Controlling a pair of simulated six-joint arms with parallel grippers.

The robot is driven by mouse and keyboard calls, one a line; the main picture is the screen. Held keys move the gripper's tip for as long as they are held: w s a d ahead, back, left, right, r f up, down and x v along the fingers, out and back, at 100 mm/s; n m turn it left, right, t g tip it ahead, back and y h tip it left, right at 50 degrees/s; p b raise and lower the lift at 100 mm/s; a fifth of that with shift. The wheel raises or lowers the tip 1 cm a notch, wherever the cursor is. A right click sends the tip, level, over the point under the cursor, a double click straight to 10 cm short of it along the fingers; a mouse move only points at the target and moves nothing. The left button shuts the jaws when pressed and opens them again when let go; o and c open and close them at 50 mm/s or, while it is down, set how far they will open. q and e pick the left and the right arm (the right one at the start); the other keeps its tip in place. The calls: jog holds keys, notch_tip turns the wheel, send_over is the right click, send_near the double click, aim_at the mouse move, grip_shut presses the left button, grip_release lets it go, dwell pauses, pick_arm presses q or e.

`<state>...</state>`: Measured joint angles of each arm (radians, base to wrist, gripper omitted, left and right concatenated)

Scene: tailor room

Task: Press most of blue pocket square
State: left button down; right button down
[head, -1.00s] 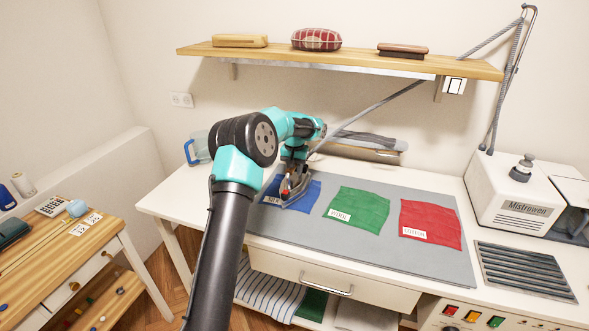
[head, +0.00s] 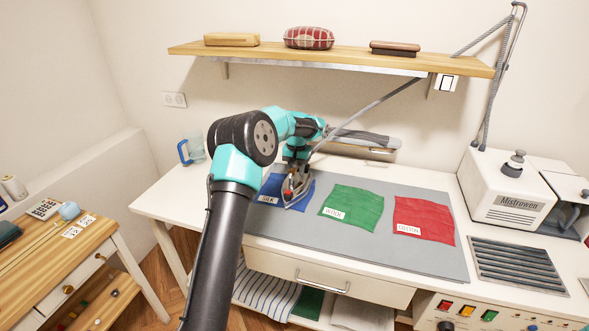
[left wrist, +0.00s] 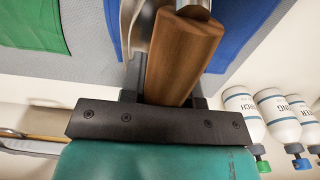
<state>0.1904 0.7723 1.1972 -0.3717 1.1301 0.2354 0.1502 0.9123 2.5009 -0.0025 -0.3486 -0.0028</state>
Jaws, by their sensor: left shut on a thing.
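The blue pocket square (head: 272,188) lies flat at the left of the grey pressing mat (head: 350,255), with a SILK label at its lower left. My left gripper (head: 292,181) is shut on the wooden handle of an iron (head: 299,194). The iron is over the right part of the blue square and hides some of it. I cannot tell if its sole touches the cloth. In the left wrist view, the brown handle (left wrist: 184,55) sits between the fingers, with the blue square (left wrist: 236,28) showing on both sides. My right gripper is out of view.
A green WOOL square (head: 352,205) and a red COTTON square (head: 425,220) lie right of the blue one. The iron's cord (head: 372,108) runs up right. A wooden shelf (head: 345,59) hangs behind. Several bottles (left wrist: 275,112) show in the wrist view.

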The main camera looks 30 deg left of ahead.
pick_arm(q)
jog(key=shift+w+d, duration=0.25)
jog(key=shift+d, duration=0.65)
jog(key=shift+w+d, duration=0.25)
jog(key=shift+d, duration=0.6)
jog(key=shift+d, duration=0.1)
jog(key=shift+a, duration=0.25)
jog(key=shift+s+a+r, duration=0.1)
jog(key=shift+s+a, duration=0.2)
jog(key=shift+a, duration=0.75)
jog(key=shift+s+a, duration=0.3)
jog(key=shift+a, duration=0.8)
jog(key=shift+s+a+r, duration=0.1)
jog(key=shift+s+a, duration=0.2)
jog(key=shift+a, duration=0.75)
jog(key=shift+s+a, duration=0.1)
jog(key=shift+a, duration=0.2)
jog(key=shift+s+a, duration=0.3)
jog(key=shift+a, duration=0.7)
jog(key=shift+s+a, duration=0.25)
jog(key=shift+a, duration=0.8)
jog(key=shift+s+a, duration=0.3)
jog(key=shift+a, duration=0.7)
